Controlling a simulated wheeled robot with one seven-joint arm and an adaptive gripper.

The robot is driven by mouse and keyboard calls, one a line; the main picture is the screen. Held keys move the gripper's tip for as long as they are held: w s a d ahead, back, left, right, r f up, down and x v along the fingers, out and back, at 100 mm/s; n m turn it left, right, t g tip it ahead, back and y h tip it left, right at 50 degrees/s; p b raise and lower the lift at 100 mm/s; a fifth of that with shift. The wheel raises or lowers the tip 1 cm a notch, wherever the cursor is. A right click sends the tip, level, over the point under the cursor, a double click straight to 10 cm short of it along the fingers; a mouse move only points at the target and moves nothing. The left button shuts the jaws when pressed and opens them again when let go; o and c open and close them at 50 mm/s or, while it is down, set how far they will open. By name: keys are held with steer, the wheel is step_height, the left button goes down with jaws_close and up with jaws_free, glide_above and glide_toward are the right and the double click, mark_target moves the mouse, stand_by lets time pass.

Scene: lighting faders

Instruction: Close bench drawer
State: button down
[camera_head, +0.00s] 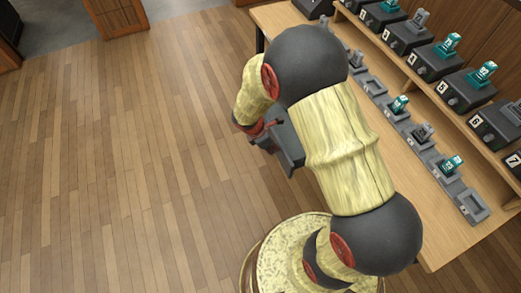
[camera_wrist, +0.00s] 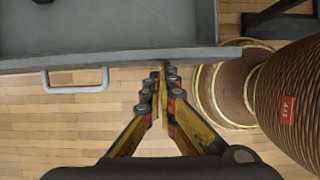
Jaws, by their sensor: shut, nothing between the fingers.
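The bench drawer (camera_wrist: 110,22) is a grey tray that stands open, with its bare inside in view in the wrist view. Its front panel runs across the picture, with a light grey bar handle (camera_wrist: 76,81) to the left of my gripper. My gripper (camera_wrist: 163,72) is shut and empty, its fingertips at the outer face of the front panel, right of the handle. I cannot tell if they touch it. In the head view, the drawer (camera_head: 287,148) juts out from the bench (camera_head: 424,225), partly hidden by my arm.
On the bench top lies a row of grey holders (camera_head: 420,136), some with teal-labelled pieces. A raised shelf behind carries numbered dark boxes (camera_head: 453,92). The wooden floor (camera_head: 130,170) left of the bench is clear. Brown wooden panels (camera_head: 118,15) stand at the back left.

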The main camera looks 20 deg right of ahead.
steer(key=d+p, duration=0.4)
steer(key=d, duration=1.5)
steer(key=shift+d, duration=0.2)
